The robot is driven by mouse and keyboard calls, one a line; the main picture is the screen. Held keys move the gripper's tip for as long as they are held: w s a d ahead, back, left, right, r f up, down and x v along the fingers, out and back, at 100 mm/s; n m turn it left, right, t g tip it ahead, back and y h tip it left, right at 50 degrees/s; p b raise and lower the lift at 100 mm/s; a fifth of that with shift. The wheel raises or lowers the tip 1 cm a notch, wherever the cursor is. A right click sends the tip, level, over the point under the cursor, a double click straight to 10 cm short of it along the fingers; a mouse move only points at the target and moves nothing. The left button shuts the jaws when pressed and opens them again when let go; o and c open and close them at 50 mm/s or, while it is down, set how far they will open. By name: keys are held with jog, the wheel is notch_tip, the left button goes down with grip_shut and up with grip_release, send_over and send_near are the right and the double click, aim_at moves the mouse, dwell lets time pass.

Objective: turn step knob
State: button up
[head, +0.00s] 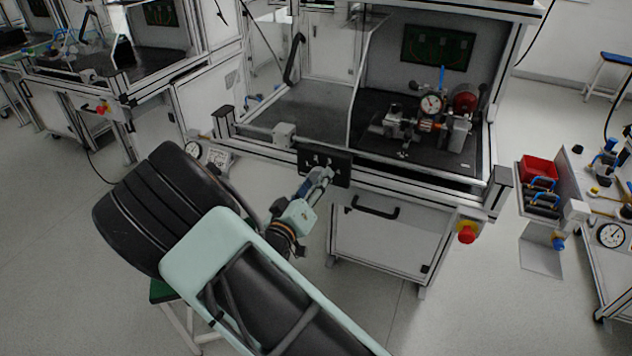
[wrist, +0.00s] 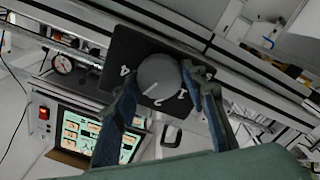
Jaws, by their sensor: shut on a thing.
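The step knob (wrist: 158,76) is a round grey knob with a light pointer line, on a black panel (wrist: 118,58) with white numbers; a 4 and a 1 are readable in the wrist view. The panel also shows in the head view (head: 341,166), on the front rail of the test bench. My gripper (wrist: 163,92) has its blue-grey fingers on either side of the knob and is shut on it. In the head view my gripper (head: 322,178) reaches the panel from the front, and the knob is mostly hidden behind it.
A dial gauge (wrist: 63,63) and a lit screen panel (wrist: 92,130) sit beside the knob panel in the wrist view. In the head view, a black drawer handle (head: 375,208) is below the panel and a red emergency button (head: 466,232) is to the right. Bench rails run past the panel.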

jog(key=shift+m+b, duration=3.15)
jog(key=shift+m, duration=1.15)
jog(key=o, duration=1.2)
jog(key=shift+c, duration=0.2)
jog(key=v, duration=1.2)
